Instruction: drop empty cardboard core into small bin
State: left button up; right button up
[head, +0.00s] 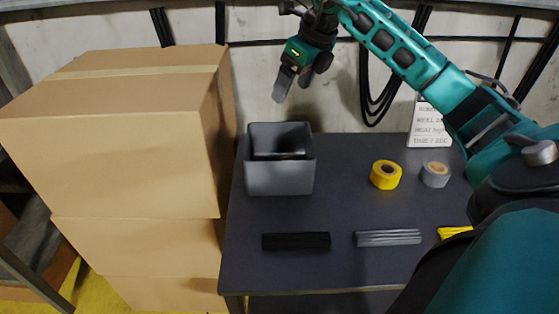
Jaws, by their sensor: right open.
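The small grey bin (280,181) stands upright on the dark table, near its back left. Its inside is dark, and I cannot tell what lies in it. My right gripper (293,89) is open and empty above the bin's back side, apart from it, with fingers pointing down. I do not see a cardboard core anywhere; the bin's front wall hides part of its inside. My left gripper is not in view.
On the table (335,212) are a yellow tape roll (385,175), a grey tape roll (435,174), a black bar (296,241), a bundle of grey strips (388,238) and a yellow item (454,232). A sign (428,125) stands behind. Stacked cardboard boxes (120,160) crowd the left.

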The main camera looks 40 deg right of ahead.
jog(key=v, duration=0.6)
dwell(0.3)
